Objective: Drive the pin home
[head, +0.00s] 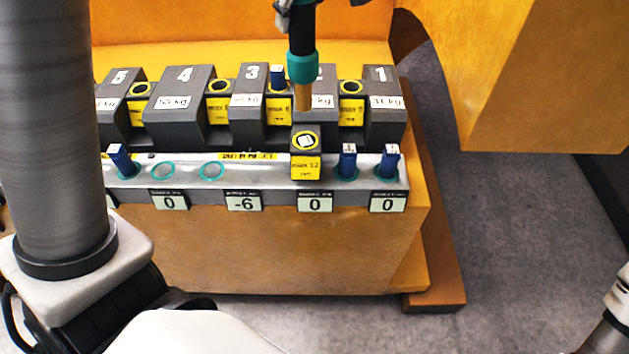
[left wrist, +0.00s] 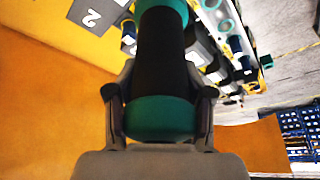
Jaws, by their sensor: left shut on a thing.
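My left gripper (head: 295,12) is at the top of the head view, shut on a tool (head: 302,65) with a black shaft, a teal collar and a brass-coloured tip pointing down. In the left wrist view the fingers (left wrist: 160,95) grip the tool (left wrist: 165,60) from both sides. I cannot tell whether the tip touches anything. Another blue pin (head: 278,76) stands upright in the row behind.
Grey numbered castings (head: 182,100) stand in a row, with yellow sockets between them. A pale rail (head: 260,180) in front holds several blue pins, empty teal-ringed holes (head: 212,171) and number displays (head: 243,203). An orange structure (head: 545,70) overhangs the right. Grey floor lies clear beside the bench.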

